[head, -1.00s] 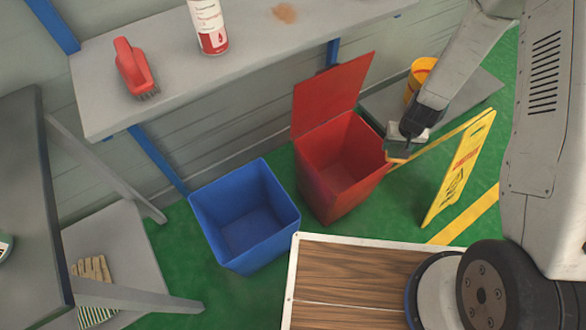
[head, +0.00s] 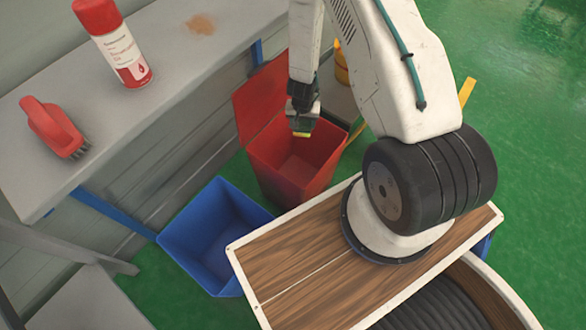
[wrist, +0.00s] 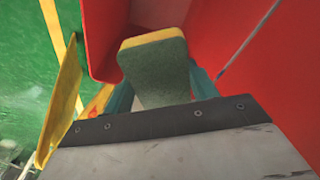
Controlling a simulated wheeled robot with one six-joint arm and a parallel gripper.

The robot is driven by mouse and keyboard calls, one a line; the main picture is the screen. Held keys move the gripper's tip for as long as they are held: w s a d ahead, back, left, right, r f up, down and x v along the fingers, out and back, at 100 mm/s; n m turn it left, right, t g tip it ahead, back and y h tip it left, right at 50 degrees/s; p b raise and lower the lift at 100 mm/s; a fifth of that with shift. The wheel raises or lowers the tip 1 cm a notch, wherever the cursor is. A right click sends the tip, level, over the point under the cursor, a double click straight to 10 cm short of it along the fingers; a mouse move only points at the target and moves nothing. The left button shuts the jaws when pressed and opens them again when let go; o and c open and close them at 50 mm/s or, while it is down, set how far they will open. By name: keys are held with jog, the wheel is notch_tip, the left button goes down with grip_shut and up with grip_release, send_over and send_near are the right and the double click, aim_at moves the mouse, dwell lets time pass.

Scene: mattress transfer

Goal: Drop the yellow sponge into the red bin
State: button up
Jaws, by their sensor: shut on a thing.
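The red bin (head: 274,170) stands on the green floor with its lid open against the back. My gripper (head: 302,122) is over the bin's mouth in the head view, shut on the yellow sponge (head: 301,134). In the wrist view the sponge (wrist: 155,68) shows a green scouring face and a yellow edge, held between the fingers. The red bin's wall (wrist: 106,35) shows beyond it. The sponge appears above or at the level of the rim; its exact height is unclear.
A blue bin (head: 180,240) stands open to the left of the red one. A grey shelf (head: 150,110) holds a red brush (head: 52,125) and a red-and-white spray can (head: 115,45). A yellow sign (wrist: 62,100) stands beside the red bin.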

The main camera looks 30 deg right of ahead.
jog(key=shift+f, duration=2.5)
jog(key=o, duration=1.4)
jog(key=shift+c, duration=0.2)
jog(key=shift+s+a+r, duration=0.15)
jog(key=shift+r, duration=1.15)
jog(key=shift+s+a+r, duration=0.1)
jog(key=shift+s+r, duration=0.05)
jog(key=shift+r, duration=1.1)
jog(key=shift+s+a+r, duration=0.15)
jog(key=shift+r, duration=1.15)
